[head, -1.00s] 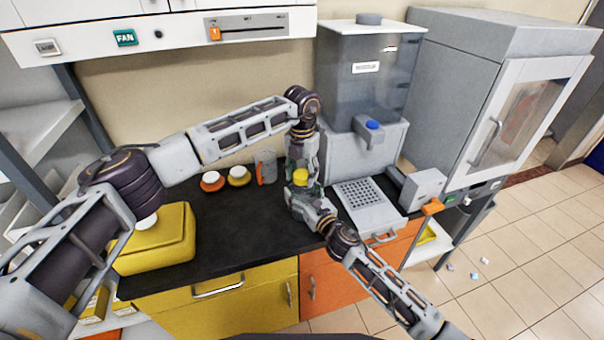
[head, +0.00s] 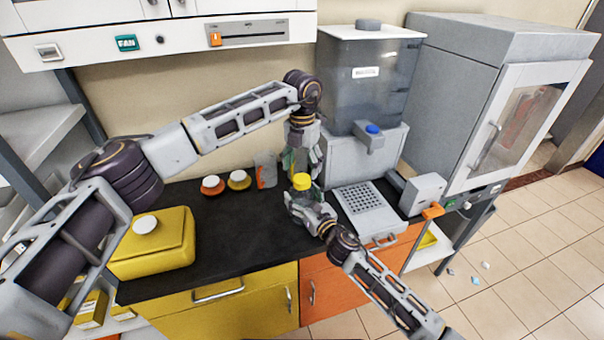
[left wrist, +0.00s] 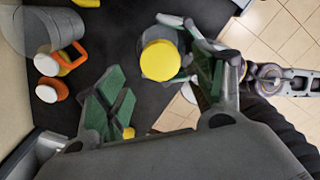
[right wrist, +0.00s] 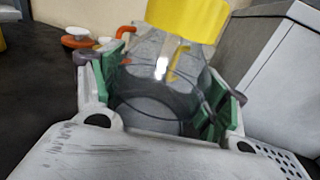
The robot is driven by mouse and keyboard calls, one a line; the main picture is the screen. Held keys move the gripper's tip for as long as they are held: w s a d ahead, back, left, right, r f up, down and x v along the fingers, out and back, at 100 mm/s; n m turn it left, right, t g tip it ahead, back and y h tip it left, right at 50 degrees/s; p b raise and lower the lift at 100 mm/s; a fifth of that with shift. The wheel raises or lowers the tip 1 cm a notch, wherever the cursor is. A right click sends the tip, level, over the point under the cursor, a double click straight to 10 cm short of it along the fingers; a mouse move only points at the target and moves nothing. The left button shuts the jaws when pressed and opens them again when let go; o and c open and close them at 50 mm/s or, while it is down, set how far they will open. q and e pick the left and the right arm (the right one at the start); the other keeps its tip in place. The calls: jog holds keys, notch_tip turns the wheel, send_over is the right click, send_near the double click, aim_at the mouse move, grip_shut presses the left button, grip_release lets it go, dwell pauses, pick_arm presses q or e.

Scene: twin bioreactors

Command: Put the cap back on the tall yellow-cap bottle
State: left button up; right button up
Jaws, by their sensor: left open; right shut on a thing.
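The tall bottle (right wrist: 155,85) is clear and stands upright between the green pads of my right gripper (head: 308,203), which is shut on its body. The yellow cap (head: 301,181) sits on top of the bottle and looks level; it shows from above in the left wrist view (left wrist: 160,60) and at the top edge of the right wrist view (right wrist: 190,15). How tightly it is seated cannot be told. My left gripper (head: 301,163) is open and empty, pointing down just above the cap and apart from it. Most of the bottle is hidden in the head view.
An orange jar (head: 212,185), a yellow jar (head: 239,179) and a clear container with an orange part (head: 265,170) stand at the back. A yellow case (head: 155,250) is at left. A dispenser (head: 365,90) and perforated tray (head: 366,205) are at right. The black counter (head: 235,230) has free room.

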pick_arm(q)
notch_tip(320, 180, up, 7)
dwell(0.4)
pick_arm(e)
jog(key=o, duration=2.1)
jog(key=shift+c, duration=0.2)
jog(key=shift+s, duration=0.1)
jog(key=v, duration=1.1)
jog(key=shift+s+d, duration=0.2)
jog(key=shift+s, duration=0.1)
